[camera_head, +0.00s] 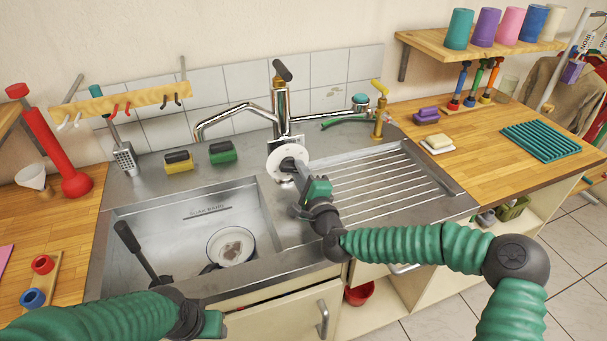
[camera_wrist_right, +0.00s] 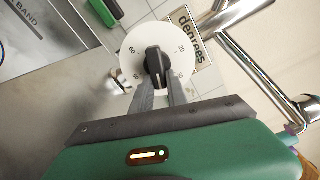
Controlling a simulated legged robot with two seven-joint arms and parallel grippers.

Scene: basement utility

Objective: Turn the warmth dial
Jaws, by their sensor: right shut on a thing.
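The warmth dial is a white disc (camera_head: 280,157) with a dark knob, standing in front of the chrome tap behind the sink. In the right wrist view the dial (camera_wrist_right: 135,62) shows printed numbers such as 60 and 20 around the black knob (camera_wrist_right: 158,65), beside a plate reading "degrees" (camera_wrist_right: 186,28). My right gripper (camera_head: 299,176) reaches the dial from the front. Its two fingers (camera_wrist_right: 160,88) are closed on either side of the knob. My left gripper (camera_head: 212,323) is at the bottom, low before the sink front; its jaws are not clear.
The sink basin (camera_head: 130,218) holds a white bowl (camera_head: 231,246) and a dark-handled tool (camera_head: 140,250). The chrome tap (camera_head: 281,100) rises close behind the dial. A ribbed drainboard (camera_head: 425,202) lies right of it. Sponges (camera_head: 222,153) sit at the left on the sink ledge.

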